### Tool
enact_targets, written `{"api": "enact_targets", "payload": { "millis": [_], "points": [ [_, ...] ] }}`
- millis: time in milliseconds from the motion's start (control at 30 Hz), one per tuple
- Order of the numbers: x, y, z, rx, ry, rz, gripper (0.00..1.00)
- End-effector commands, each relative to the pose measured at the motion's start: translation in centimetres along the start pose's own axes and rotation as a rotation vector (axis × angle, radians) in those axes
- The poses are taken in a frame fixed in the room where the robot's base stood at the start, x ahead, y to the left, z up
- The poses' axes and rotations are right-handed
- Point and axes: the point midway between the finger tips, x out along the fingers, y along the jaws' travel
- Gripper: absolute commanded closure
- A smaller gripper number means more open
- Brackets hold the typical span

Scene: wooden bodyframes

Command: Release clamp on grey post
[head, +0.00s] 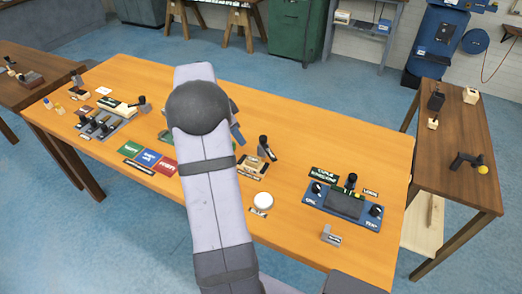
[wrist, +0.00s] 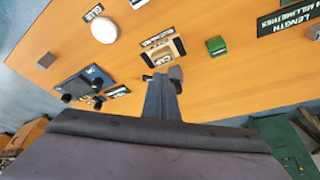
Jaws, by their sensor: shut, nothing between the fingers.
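A small wooden fixture (head: 250,164) with a dark upright handle (head: 264,147) stands near the middle of the orange table. The wooden fixture also shows in the wrist view (wrist: 164,55), with a pale label in it. A dark knob (wrist: 176,73) shows just below it there, close beside my fingertips. My gripper (head: 237,136) is blue-grey and shut, pointing down just left of the handle; its fingers also show in the wrist view (wrist: 158,88). I cannot tell whether it touches the knob. I cannot make out a grey post clearly. My arm hides part of the table's middle.
A white round disc (head: 264,201) lies to the front, and a blue panel with black knobs (head: 342,204) to the right. A grey tray with levers (head: 99,129) and coloured mats (head: 149,157) are on the left. Bare tabletop lies behind the blue panel.

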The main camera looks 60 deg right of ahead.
Motion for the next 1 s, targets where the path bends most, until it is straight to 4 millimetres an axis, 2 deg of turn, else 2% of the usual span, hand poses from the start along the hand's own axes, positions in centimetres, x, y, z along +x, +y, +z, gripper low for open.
{"api": "enact_targets", "payload": {
  "millis": [200, 367, 867, 1000],
  "points": [
    [0.3, 0.1, 0.0, 0.008, -0.002, 0.004, 1.00],
    [1.6, 0.2, 0.0, 0.007, -0.003, 0.008, 1.00],
    [10.0, 0.3, 0.0, 0.006, -0.004, 0.009, 1.00],
    [10.4, 0.2, -1.9, 0.011, -0.004, 0.006, 1.00]
  ]
}}
